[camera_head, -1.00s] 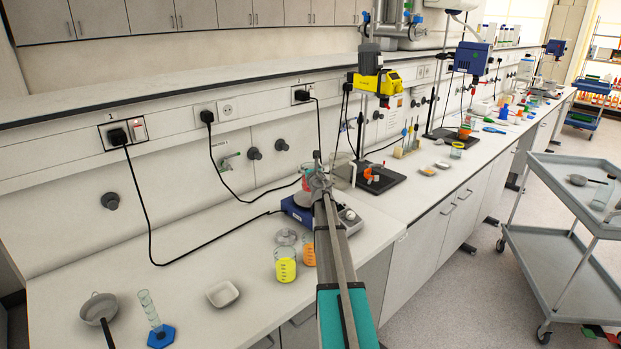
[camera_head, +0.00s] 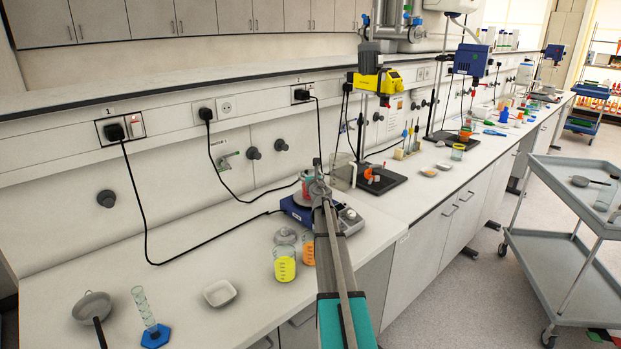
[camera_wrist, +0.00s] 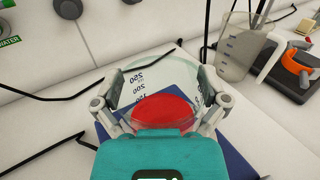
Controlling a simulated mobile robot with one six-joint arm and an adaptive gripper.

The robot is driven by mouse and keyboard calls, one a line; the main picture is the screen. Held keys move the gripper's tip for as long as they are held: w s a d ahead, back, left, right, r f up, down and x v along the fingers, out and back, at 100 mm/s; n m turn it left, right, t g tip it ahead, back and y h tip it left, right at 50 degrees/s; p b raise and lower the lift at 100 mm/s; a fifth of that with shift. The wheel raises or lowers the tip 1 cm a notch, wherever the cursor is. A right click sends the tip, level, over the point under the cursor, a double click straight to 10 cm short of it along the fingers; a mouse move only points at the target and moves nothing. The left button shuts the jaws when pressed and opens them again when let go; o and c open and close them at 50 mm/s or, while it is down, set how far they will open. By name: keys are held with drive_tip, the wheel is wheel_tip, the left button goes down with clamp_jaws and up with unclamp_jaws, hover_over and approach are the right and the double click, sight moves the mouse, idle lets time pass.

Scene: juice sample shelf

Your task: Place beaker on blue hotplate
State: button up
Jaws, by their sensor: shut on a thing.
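My gripper (camera_wrist: 160,105) is shut on a clear glass beaker (camera_wrist: 190,62) holding red liquid, with a finger on each side of it in the wrist view. In the head view the beaker (camera_head: 306,178) is partly hidden behind my gripper (camera_head: 316,182). The blue hotplate (camera_head: 292,207), with a round plate on top and grey knobs at its front, lies right under the beaker. In the wrist view its blue body (camera_wrist: 232,158) shows below the beaker. I cannot tell whether the beaker's base touches the plate.
A yellow-liquid beaker (camera_head: 285,268) and an orange-liquid one (camera_head: 308,252) stand in front of the hotplate. A larger clear beaker (camera_wrist: 243,50) and a black stand base (camera_wrist: 285,70) are to the right. A black cable (camera_head: 215,240) crosses the bench to the left.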

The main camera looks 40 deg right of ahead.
drive_tip(key=shift+f, duration=0.15)
drive_tip(key=o, duration=0.9)
drive_tip(key=shift+o, duration=0.2)
drive_tip(key=shift+s+a+r, duration=0.1)
drive_tip(key=shift+s+r, duration=0.1)
drive_tip(key=v, duration=1.1)
drive_tip(key=shift+s, duration=0.3)
drive_tip(key=shift+a, duration=0.1)
